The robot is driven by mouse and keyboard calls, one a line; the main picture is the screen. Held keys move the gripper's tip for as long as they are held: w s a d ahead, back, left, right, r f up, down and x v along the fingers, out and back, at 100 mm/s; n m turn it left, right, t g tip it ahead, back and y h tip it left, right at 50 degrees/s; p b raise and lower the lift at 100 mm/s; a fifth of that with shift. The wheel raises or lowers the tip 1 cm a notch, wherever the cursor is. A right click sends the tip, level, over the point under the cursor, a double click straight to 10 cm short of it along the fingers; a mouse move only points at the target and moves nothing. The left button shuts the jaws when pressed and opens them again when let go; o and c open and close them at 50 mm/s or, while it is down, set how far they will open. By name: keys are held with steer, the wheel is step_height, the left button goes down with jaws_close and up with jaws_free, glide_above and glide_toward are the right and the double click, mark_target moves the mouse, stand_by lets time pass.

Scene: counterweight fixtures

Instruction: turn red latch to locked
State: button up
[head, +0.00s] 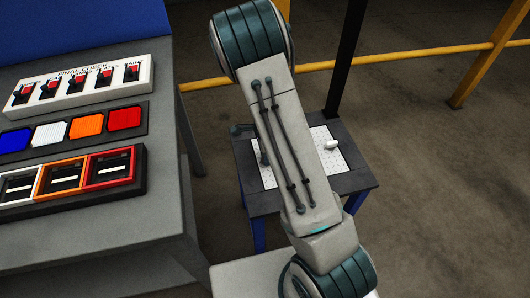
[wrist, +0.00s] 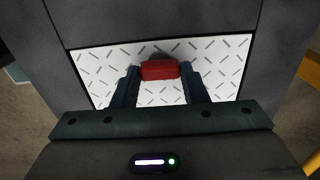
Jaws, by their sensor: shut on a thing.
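The red latch (wrist: 159,70) shows in the wrist view as a short red block over a white diamond-patterned plate (wrist: 222,60). My gripper (wrist: 160,72) has one dark finger on each side of it and is shut on it. The latch lies crosswise between the fingertips. No locked or unlocked marking is readable, so I cannot tell its position. In the head view my arm covers the middle of the plate, and the latch is hidden there.
The plate tops a small dark stand (head: 262,204); a short white cylinder (head: 331,144) is on its right part. A grey console (head: 110,240) at left carries a switch panel (head: 80,84) and coloured buttons. A yellow rail (head: 420,54) and black post (head: 345,60) stand behind. Floor at right is clear.

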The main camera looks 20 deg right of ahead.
steer(key=o, duration=1)
step_height(320, 180, up, 14)
steer(key=shift+f+p, duration=0.1)
steer(key=shift+p, duration=1)
steer(key=s+r+n+t+p, duration=0.1)
steer(key=s+r+n, duration=0.5)
steer(key=s+r, duration=0.1)
steer(key=s+r+n+t+p, duration=0.1)
steer(key=s+r+n+p, duration=0.1)
steer(key=s+r+n, duration=0.4)
steer(key=s+r+n+p, duration=0.2)
steer(key=s+r+n, duration=0.4)
steer(key=s+r, duration=0.1)
steer(key=shift+s+a+r+t, duration=0.1)
steer(key=shift+s+r+t, duration=0.3)
steer(key=shift+r, duration=0.35)
